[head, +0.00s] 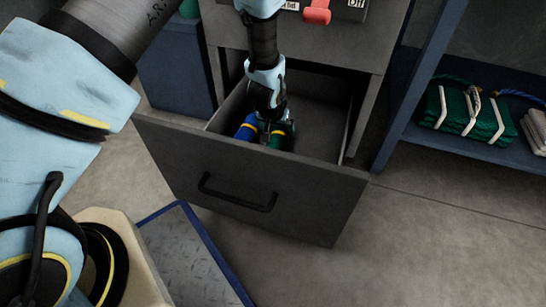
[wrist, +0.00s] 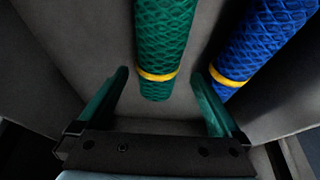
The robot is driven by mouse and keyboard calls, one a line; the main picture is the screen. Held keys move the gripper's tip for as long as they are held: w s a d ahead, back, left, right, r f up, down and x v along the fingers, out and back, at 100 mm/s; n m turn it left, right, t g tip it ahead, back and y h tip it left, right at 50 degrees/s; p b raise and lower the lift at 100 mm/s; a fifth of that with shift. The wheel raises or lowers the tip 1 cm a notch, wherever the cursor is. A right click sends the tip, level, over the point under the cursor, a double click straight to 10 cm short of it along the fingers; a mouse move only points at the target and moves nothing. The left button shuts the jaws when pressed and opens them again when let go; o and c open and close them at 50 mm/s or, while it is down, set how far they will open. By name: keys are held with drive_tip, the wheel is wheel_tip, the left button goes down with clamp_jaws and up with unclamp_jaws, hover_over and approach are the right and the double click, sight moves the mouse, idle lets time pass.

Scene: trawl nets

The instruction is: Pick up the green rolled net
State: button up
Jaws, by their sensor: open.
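The green rolled net (wrist: 165,40) has a yellow band and lies in an open grey drawer (head: 250,195). In the head view the green roll (head: 282,138) is partly hidden by my arm. A blue rolled net (wrist: 262,45), also yellow-banded, lies beside it; in the head view it is left of the green one (head: 245,131). My gripper (wrist: 160,75) is open, reaching down into the drawer. In the wrist view its fingers stand on either side of the green roll's near end, the right finger close to the blue roll. Contact cannot be told.
The drawer walls enclose my gripper, with bare drawer floor to the right of the rolls. A cabinet with a red switch (head: 317,12) stands above the drawer. A blue shelf at right holds a strapped green net bundle (head: 458,126). A blue-edged plate (head: 190,255) lies in front.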

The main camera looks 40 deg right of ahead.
sight(279, 133)
drive_tip(key=b+x, duration=0.3)
drive_tip(key=x, duration=0.2)
drive_tip(key=shift+s+d+f+b, duration=0.15)
drive_tip(key=shift+b, duration=0.2)
clamp_jaws()
idle(0.5)
